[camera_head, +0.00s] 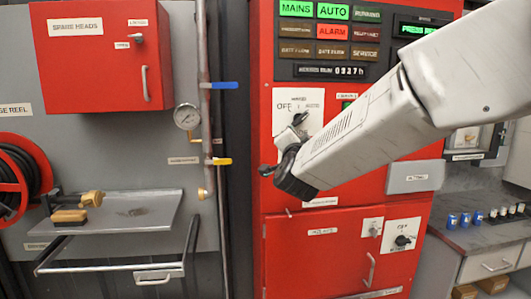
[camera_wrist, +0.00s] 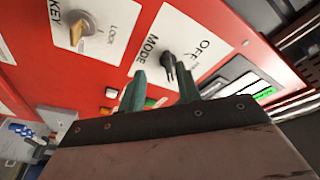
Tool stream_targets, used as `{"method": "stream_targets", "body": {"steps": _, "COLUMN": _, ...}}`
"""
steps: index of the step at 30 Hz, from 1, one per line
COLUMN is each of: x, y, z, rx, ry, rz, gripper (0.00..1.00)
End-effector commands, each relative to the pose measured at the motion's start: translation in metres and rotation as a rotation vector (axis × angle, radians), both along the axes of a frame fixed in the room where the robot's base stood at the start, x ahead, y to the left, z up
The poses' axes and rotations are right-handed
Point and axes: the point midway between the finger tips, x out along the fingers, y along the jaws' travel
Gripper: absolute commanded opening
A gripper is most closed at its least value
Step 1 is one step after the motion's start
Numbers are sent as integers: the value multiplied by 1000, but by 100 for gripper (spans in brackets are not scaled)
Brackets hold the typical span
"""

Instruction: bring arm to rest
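My arm (camera_head: 370,130) reaches in from the upper right of the head view, in front of the red pump panel (camera_head: 335,235). My gripper (camera_head: 279,156) is at the lower left end of the arm, close to the white mode switch plate (camera_head: 284,103). In the wrist view my gripper (camera_wrist: 162,88) shows two green fingers spread apart with nothing held between them. The black mode knob (camera_wrist: 168,66) stands just beyond the fingertips, apart from them as far as I can see. The key switch (camera_wrist: 82,28) is at the upper left.
A red spare heads box (camera_head: 100,55), a pressure gauge (camera_head: 187,117) and a pipe with blue (camera_head: 222,85) and yellow (camera_head: 220,161) valve levers are at left. A metal shelf (camera_head: 120,212) juts out below. A counter (camera_head: 480,235) with small blue items stands at right.

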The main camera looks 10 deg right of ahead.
Motion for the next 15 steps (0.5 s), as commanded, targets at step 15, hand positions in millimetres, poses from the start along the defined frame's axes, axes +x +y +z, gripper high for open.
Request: {"method": "stream_targets", "body": {"steps": 15, "x": -153, "y": 47, "z": -157, "rx": -371, "ry": 991, "rz": 641, "gripper": 34}}
